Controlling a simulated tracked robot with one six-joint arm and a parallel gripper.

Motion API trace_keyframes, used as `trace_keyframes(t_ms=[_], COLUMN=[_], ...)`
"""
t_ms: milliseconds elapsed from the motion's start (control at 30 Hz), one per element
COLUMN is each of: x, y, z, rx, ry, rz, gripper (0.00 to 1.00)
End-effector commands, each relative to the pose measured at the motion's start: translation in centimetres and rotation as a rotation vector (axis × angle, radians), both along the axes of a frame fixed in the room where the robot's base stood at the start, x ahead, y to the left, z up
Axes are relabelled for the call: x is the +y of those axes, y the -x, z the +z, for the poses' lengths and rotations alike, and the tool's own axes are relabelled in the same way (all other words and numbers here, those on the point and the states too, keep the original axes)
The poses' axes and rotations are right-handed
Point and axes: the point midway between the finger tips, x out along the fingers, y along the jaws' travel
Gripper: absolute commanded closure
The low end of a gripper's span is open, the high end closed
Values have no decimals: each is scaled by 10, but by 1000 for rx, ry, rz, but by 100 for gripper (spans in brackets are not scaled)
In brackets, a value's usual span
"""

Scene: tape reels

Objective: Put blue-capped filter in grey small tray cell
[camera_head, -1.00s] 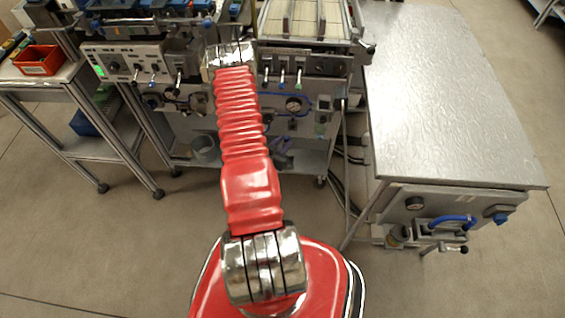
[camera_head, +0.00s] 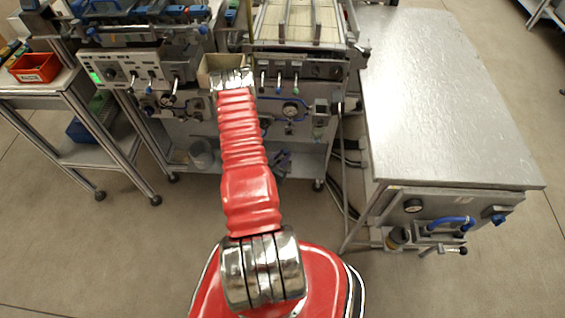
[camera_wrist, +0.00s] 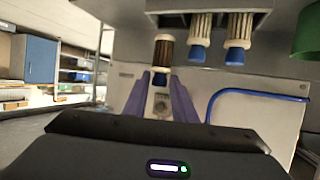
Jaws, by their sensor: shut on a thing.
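In the wrist view my gripper (camera_wrist: 161,82) has two purple fingers, shut on a filter (camera_wrist: 163,52) with dark brown pleats, a pale collar and a blue cap at its lower end. Two more blue-capped filters, with pale pleats, show to its right: one nearer (camera_wrist: 200,35) and one farther right (camera_wrist: 237,38). In the head view my gripper and the held filter are hidden behind my red arm. I cannot make out the grey small tray cell with certainty in either view.
A tan open box (camera_head: 211,65) stands just beyond my wrist on the grey machine bench (camera_head: 145,65). A red bin (camera_head: 37,67) is on the left cart. A bare metal table (camera_head: 435,100) is at the right. A green object (camera_wrist: 307,30) shows at the wrist view's right edge.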

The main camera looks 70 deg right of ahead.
Motion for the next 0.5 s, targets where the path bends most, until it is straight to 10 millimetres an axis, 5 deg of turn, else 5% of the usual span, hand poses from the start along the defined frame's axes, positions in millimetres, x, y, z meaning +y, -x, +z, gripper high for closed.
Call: trace_keyframes(t_ms=[500], x=[0], y=[-1], z=[-12], rx=[1], ry=[0], rz=[1], gripper=[97])
